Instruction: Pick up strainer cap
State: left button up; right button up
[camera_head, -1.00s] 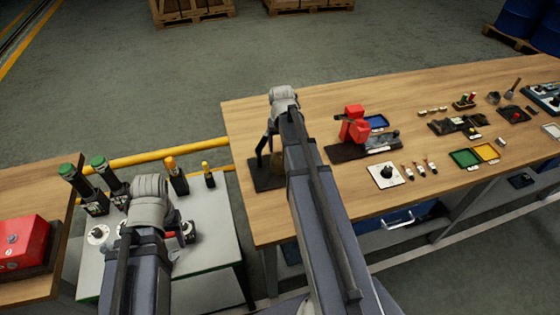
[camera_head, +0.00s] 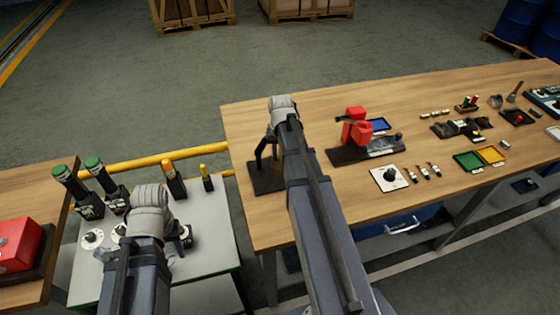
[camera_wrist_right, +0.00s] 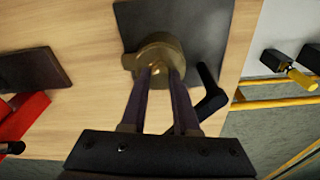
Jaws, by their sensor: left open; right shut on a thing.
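The strainer cap (camera_wrist_right: 158,54) is a round brass-coloured piece in the right wrist view. It is over or on a dark plate at the bench's end; I cannot tell whether it touches the plate. My right gripper (camera_wrist_right: 161,76) is shut on the cap, its two fingers close together against it. In the head view my right arm (camera_head: 310,190) covers most of this spot. My left gripper (camera_head: 148,232) is over the grey side table, open, its fingers mostly hidden by my own wrist.
The dark plate (camera_head: 264,180) has a black upright handle (camera_wrist_right: 208,92) beside the cap. A red device (camera_head: 356,128) stands further right on the wooden bench (camera_head: 250,220). Green-topped cylinders (camera_head: 70,182) stand on the grey table (camera_head: 205,270). A yellow rail (camera_head: 150,157) runs behind.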

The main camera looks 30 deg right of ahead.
grip_shut()
dwell(0.7)
dwell(0.3)
notch_tip(320, 180, up, 10)
jog(key=p, duration=1)
jog(key=b, duration=0.6)
send_over(280, 156)
jog(key=f, duration=0.6)
jog(key=shift+s+a+f, duration=0.1)
jog(key=shift+s+f, duration=0.1)
jog(key=shift+r, duration=0.15)
